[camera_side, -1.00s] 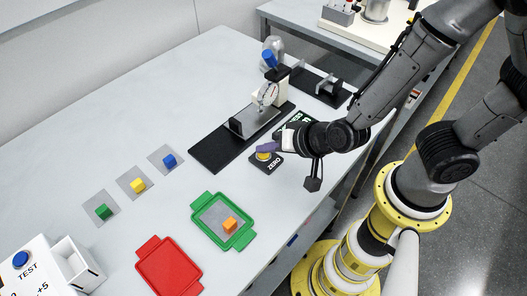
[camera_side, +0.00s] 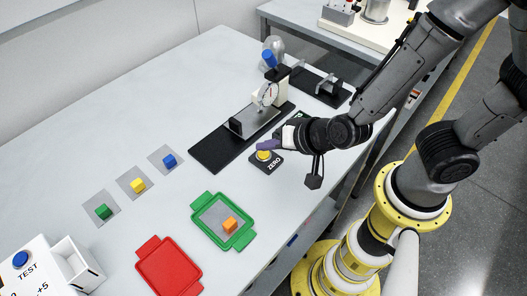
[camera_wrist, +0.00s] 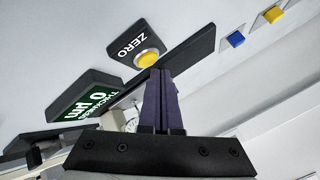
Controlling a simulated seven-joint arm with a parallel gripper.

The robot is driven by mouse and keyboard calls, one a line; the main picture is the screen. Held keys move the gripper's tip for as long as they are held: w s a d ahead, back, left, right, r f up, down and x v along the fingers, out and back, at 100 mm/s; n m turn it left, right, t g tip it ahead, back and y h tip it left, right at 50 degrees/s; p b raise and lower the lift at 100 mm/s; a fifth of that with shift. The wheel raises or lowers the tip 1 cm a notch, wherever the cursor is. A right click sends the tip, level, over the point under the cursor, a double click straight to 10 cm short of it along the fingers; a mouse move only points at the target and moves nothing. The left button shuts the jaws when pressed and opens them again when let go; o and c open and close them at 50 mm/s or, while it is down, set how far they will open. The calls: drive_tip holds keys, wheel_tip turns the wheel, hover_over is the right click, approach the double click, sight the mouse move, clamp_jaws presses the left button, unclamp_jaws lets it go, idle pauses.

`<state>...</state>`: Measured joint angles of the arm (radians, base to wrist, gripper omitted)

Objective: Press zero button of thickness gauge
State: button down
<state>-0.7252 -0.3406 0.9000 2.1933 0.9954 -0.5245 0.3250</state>
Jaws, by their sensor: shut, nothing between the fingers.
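The yellow zero button (camera_side: 264,155) sits on a black pad labelled ZERO (camera_side: 275,162), in front of the thickness gauge (camera_side: 268,94). The gauge has a round dial and stands on a black base. My gripper (camera_side: 262,146) is shut and empty, its purple fingers just above the button. In the wrist view the fingertips (camera_wrist: 161,72) are beside the lower edge of the button (camera_wrist: 148,59). I cannot tell whether they touch it. The gauge's green display (camera_wrist: 88,104) reads 0 µm in the wrist view; my arm mostly hides it from the side.
A green tray (camera_side: 197,211) with an orange cube and a red tray (camera_side: 168,266) lie at the front. Blue (camera_side: 169,160), yellow (camera_side: 138,185) and green (camera_side: 103,211) cubes sit on grey squares. A white TEST box (camera_side: 38,270) is front left.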

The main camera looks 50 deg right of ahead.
sight(267, 156)
drive_tip(key=shift+r, duration=0.15)
drive_tip(key=shift+r, duration=2.45)
drive_tip(key=w+d+r+m+t, duration=0.2)
drive_tip(key=w+d+r, duration=0.3)
drive_tip(key=r, duration=0.5)
drive_tip(key=s+d+r+n+y, duration=0.2)
drive_tip(key=s+d+r+n, duration=0.25)
drive_tip(key=r, duration=0.25)
drive_tip(key=s+d+f+n+g+h, duration=0.1)
drive_tip(key=s+d+f+n+g, duration=0.1)
drive_tip(key=s, duration=0.5)
drive_tip(key=s+d+f+n+g+h, duration=0.2)
drive_tip(key=s+d+f+n+g, duration=0.1)
drive_tip(key=s, duration=0.4)
drive_tip(key=shift+s+f+g, duration=0.25)
drive_tip(key=shift+s+g, duration=0.05)
